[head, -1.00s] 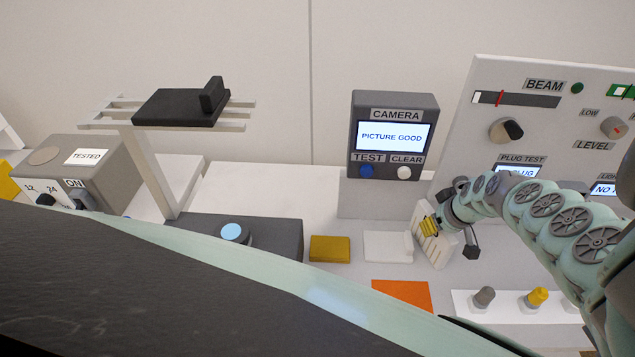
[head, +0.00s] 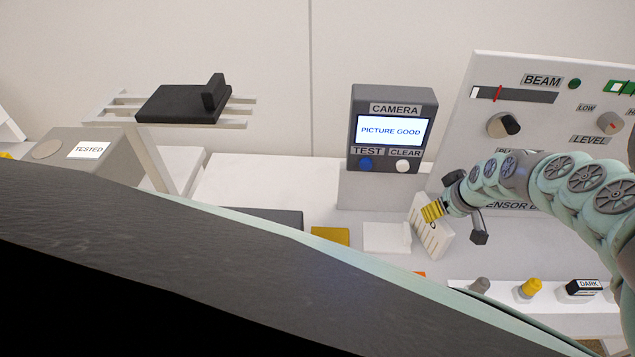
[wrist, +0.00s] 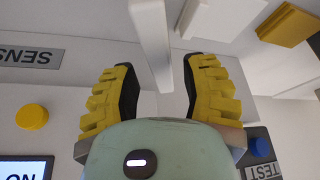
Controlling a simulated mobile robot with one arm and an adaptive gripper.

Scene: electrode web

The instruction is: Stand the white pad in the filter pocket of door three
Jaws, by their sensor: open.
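A flat white pad with an upright tab along its right edge (head: 385,238) lies on the bench in the head view. It also shows at the top of the wrist view (wrist: 228,14). My gripper (head: 433,212) is open at a separate tilted white slotted panel (head: 426,237), right of the pad. No label for door three is readable, and I cannot identify the filter pocket.
A yellow block (head: 330,236) lies left of the pad. The camera box (head: 392,130) stands behind, reading PICTURE GOOD. A beam panel (head: 540,130) stands behind my arm. Several knobs sit on a white strip (head: 508,295) in front. A black block (head: 180,105) rests on a raised rack.

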